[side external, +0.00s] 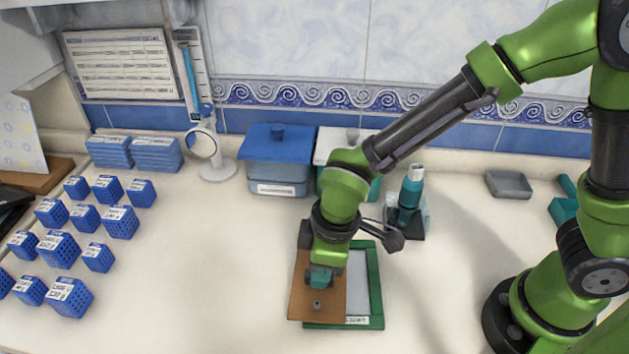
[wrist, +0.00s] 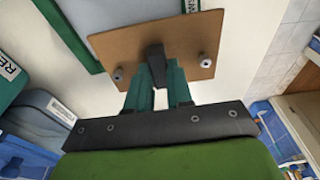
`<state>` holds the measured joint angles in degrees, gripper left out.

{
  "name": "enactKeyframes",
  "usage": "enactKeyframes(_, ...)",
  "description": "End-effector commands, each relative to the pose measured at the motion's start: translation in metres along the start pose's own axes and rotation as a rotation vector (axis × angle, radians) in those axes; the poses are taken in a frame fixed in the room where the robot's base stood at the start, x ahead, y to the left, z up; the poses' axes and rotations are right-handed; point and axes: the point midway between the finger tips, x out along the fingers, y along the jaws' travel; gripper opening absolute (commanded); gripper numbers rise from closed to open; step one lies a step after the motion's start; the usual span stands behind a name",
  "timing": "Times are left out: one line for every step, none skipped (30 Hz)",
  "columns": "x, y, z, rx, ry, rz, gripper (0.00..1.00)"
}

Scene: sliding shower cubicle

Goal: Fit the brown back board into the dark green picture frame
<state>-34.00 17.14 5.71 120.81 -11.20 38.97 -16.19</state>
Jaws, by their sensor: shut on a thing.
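The brown back board (side external: 302,298) is in my gripper (side external: 320,282) above the left part of the dark green picture frame (side external: 377,295). In the wrist view, the teal fingers of my gripper (wrist: 158,88) are shut on a dark block at the middle of the board (wrist: 200,35). Two grey knobs stand on the board, one on each side of the block. The frame lies on the counter with a pale panel inside, and its rim (wrist: 65,32) shows beyond the board. The board is offset to the left of the frame and hides its left side.
Several blue baskets (side external: 58,248) stand at the left. A blue-lidded box (side external: 277,155), a round mirror (side external: 205,145) and a teal bottle (side external: 411,188) stand behind the frame. A grey tray (side external: 508,184) is at the right. The counter left of the board is clear.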

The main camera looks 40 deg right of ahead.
Motion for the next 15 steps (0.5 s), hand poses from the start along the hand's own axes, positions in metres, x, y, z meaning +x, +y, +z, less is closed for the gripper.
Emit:
enactKeyframes(-0.003,-0.001,0.008,0.001,0.001,0.0,0.0)
enactKeyframes(-0.004,-0.001,0.011,0.001,0.001,0.0,0.0)
enactKeyframes(-0.005,-0.001,0.015,0.0,0.001,0.0,0.0)
enactKeyframes(-0.006,-0.001,0.018,0.0,0.001,0.0,0.0)
enactKeyframes(-0.008,0.002,0.02,-0.001,0.002,0.0,0.0)
enactKeyframes(-0.012,0.006,0.023,-0.002,0.003,0.0,0.0)
enactKeyframes(-0.015,0.011,0.025,-0.006,0.003,-0.001,0.0)
enactKeyframes(-0.019,0.015,0.027,-0.011,0.005,-0.001,0.0)
enactKeyframes(-0.023,0.022,0.03,-0.017,0.004,-0.002,0.0)
enactKeyframes(-0.026,0.025,0.031,-0.024,0.004,-0.002,0.0)
enactKeyframes(-0.029,0.029,0.033,-0.03,0.004,-0.003,0.0)
enactKeyframes(-0.032,0.033,0.035,-0.037,0.003,-0.004,0.0)
enactKeyframes(-0.033,0.035,0.035,-0.042,0.003,-0.005,0.0)
enactKeyframes(-0.034,0.036,0.036,-0.046,0.002,-0.006,0.0)
enactKeyframes(-0.034,0.037,0.037,-0.049,0.002,-0.007,0.0)
